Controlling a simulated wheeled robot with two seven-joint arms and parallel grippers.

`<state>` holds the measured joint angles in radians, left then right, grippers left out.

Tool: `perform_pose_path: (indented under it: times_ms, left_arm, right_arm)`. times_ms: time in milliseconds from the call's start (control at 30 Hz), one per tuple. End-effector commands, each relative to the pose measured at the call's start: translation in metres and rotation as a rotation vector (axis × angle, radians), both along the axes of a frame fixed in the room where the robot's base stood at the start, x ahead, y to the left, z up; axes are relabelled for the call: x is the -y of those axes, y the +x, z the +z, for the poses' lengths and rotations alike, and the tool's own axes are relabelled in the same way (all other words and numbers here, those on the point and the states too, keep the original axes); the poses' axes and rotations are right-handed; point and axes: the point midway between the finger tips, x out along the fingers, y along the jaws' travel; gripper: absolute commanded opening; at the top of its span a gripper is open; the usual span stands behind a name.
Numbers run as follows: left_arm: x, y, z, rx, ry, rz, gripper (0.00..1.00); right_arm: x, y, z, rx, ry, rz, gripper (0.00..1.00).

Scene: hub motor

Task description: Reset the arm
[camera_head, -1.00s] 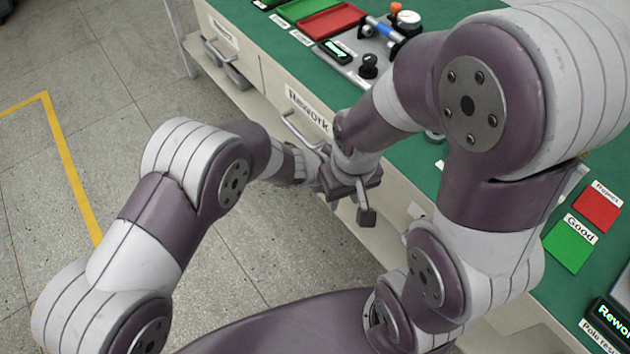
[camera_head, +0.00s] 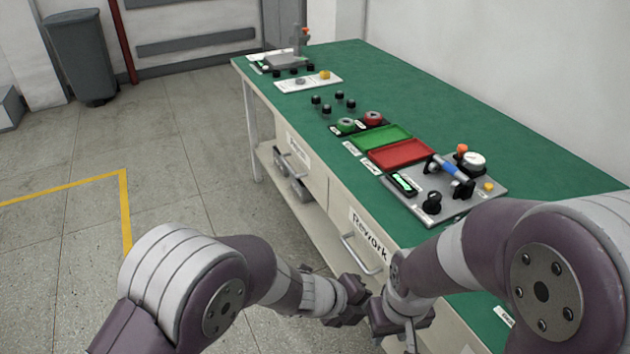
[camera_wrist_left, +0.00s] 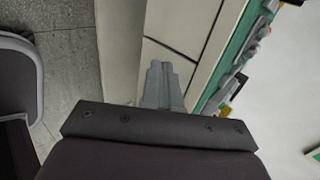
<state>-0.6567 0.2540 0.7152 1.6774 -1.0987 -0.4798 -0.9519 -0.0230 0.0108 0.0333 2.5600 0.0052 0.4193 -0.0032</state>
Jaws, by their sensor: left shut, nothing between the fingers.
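My left gripper (camera_head: 354,305) is at the lower middle of the head view, in front of the bench. In the left wrist view its two grey fingers (camera_wrist_left: 165,88) lie together, shut with nothing between them. My right gripper (camera_head: 408,338) is just right of the left one and points downward beside the bench front. The two overlap closely in the head view; I cannot tell whether they touch. No held object shows at the right gripper, and its finger gap is not clear.
The green-topped bench (camera_head: 450,115) stands to the right. On it are a green tray (camera_head: 383,138), a red tray (camera_head: 402,153), a grey fixture plate (camera_head: 480,200) and several small dark parts. A drawer handle (camera_head: 360,255) sticks out near the grippers. Open floor (camera_head: 190,150) lies left.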

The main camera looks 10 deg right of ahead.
Motion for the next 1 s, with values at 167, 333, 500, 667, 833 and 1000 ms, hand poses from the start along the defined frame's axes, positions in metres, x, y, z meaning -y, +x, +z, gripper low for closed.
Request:
perform_pose_path:
  times_ms: [167,333,500,667,833,1000]
  left_arm:
    - [-0.044,0.005,-0.026,-0.248,0.077,0.429,0.0]
    - [-0.182,-0.005,-0.017,-0.623,0.089,1.381,0.0]
    - [-0.274,-0.056,0.006,-0.892,0.002,2.054,0.0]
    - [-0.331,-0.097,0.036,-1.103,-0.225,2.493,0.0]
    - [-0.351,-0.089,0.103,-1.098,-0.32,2.544,0.0]
    - [-0.35,-0.088,0.16,-1.097,-0.318,2.541,0.0]
  right_arm:
    - [0.0,0.0,0.0,0.0,0.0,0.0,0.39]
    - [0.0,0.0,0.0,0.0,0.0,0.0,0.39]
    - [0.0,0.0,0.0,0.0,0.0,0.0,0.39]
    - [0.0,0.0,0.0,0.0,0.0,0.0,0.39]
    - [0.0,0.0,0.059,0.001,0.0,0.0,0.39]
    - [0.0,0.0,0.116,0.001,0.0,0.0,0.39]
